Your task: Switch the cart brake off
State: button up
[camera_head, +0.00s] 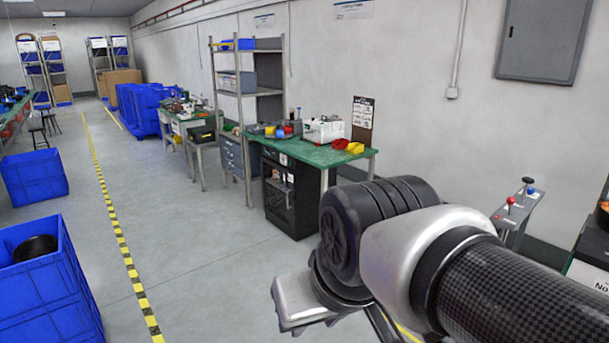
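A grey metal stand (516,216) shows at the right, beyond my arm. I cannot tell which one, if either, is the cart brake, and no label can be read. My arm covers the lower part of the stand. My silver and black arm reaches in from the lower right, with a silver link at its lower left. No gripper fingers can be made out.
A green-topped workbench (310,150) with red and yellow bins stands along the wall. Blue crates (35,176) sit at the left. A black-topped white box (588,272) is at the right edge.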

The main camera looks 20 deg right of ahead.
aim_at(510, 200)
jog(key=z, duration=1.7)
jog(key=i+z, duration=0.15)
jog(key=i+j, duration=0.2)
jog(key=i, duration=0.35)
jog(key=i+j, duration=0.15)
jog(key=i, duration=0.35)
jog(key=i+j, duration=0.2)
jog(key=i, duration=0.35)
jog(key=i+j, duration=0.15)
jog(key=i, duration=0.35)
